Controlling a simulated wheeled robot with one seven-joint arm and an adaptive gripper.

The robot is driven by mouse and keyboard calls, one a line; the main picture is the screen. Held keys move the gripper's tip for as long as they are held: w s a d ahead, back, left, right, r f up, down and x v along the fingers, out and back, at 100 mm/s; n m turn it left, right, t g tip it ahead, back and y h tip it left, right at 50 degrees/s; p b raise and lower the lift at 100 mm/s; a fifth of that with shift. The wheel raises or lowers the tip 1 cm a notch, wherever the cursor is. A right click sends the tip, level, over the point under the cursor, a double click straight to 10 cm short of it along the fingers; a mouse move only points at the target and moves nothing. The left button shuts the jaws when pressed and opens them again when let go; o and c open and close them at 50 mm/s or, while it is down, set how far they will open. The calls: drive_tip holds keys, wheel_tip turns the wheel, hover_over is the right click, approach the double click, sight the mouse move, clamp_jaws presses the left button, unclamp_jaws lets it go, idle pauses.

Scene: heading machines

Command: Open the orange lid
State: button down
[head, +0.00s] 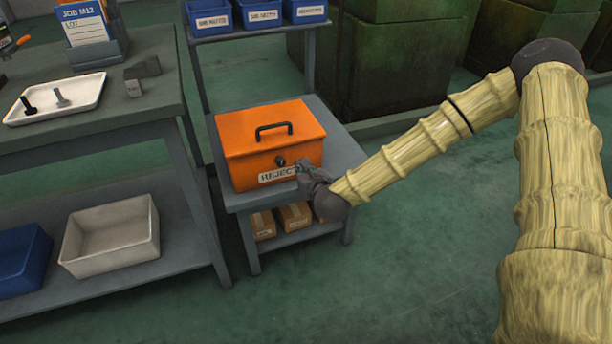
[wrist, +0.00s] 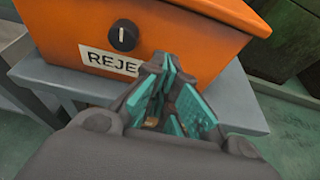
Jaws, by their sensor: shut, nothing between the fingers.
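The orange lid (head: 266,128) is down on an orange box (head: 238,171) and carries a black handle (head: 273,127) on top. In the wrist view the lid (wrist: 170,10) shows only as its front edge. A black round knob (head: 281,161) sits on the box front above a white REJECT label (head: 272,175); the knob (wrist: 123,37) shows a light vertical mark in the wrist view. My gripper (head: 303,168) is shut and empty in front of the label's right end, below and right of the knob. Its teal-padded fingers (wrist: 165,68) hide the label's end. Whether they touch the box cannot be told.
The box stands on a grey stand (head: 343,155) with brown cartons (head: 294,215) on its lower shelf. A workbench (head: 120,115) with a white tray (head: 58,99) is at left. Blue bins (head: 262,14) stand behind. Green floor (head: 420,250) is open at right.

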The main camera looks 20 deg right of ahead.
sight(294, 152)
drive_tip(key=x, duration=0.3)
drive_tip(key=shift+w, duration=0.3)
drive_tip(key=shift+s+r, duration=0.1)
drive_tip(key=shift+r, duration=1.85)
drive_tip(key=shift+r, duration=0.1)
